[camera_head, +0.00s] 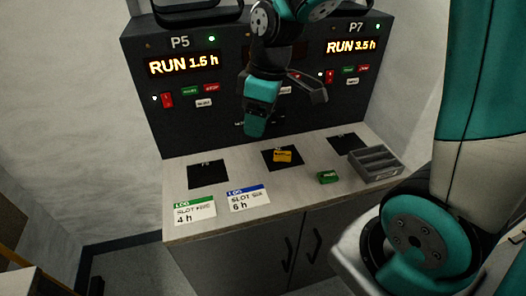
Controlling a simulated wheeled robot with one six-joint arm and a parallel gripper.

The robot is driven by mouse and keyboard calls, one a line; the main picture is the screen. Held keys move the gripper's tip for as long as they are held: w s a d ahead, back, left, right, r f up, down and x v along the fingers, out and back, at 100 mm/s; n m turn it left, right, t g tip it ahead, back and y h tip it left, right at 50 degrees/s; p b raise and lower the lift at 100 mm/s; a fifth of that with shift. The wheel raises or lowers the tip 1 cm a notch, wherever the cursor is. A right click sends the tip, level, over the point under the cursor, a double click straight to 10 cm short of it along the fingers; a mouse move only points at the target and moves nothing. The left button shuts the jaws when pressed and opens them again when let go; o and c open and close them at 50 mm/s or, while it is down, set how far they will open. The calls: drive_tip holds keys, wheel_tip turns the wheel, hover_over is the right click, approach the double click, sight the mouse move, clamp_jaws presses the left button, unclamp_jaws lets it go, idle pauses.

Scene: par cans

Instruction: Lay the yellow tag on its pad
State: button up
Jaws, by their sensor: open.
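The small yellow tag (283,155) lies on the middle black pad (270,162) on the counter. Its printing is too small to read. It rests within the pad's outline, toward the right part, and looks flat. My gripper (288,113) is open above and behind the tag, in front of the dark panel. It is apart from the tag and nothing shows between its fingers. Two more black pads lie on the counter, the left pad (208,174) and the right pad (345,141). Both look bare.
A green tag (327,177) lies on bare counter at the right, beside a grey slotted tray (376,163). Two log cards, green-topped (195,211) and blue-topped (248,199), lie near the front edge. The dark panel (215,125) with lit displays stands behind.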

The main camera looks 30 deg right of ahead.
drive_tip(key=s+a+r+m+y, duration=0.1)
drive_tip(key=s+a+r, duration=0.2)
drive_tip(key=s+a, duration=0.2)
drive_tip(key=s+a+r+y, duration=0.1)
drive_tip(key=s+a+r, duration=0.2)
drive_tip(key=s, duration=0.8)
drive_tip(key=shift+a+m+g, duration=0.3)
drive_tip(key=shift+a+m, duration=0.1)
drive_tip(key=shift+a, duration=0.7)
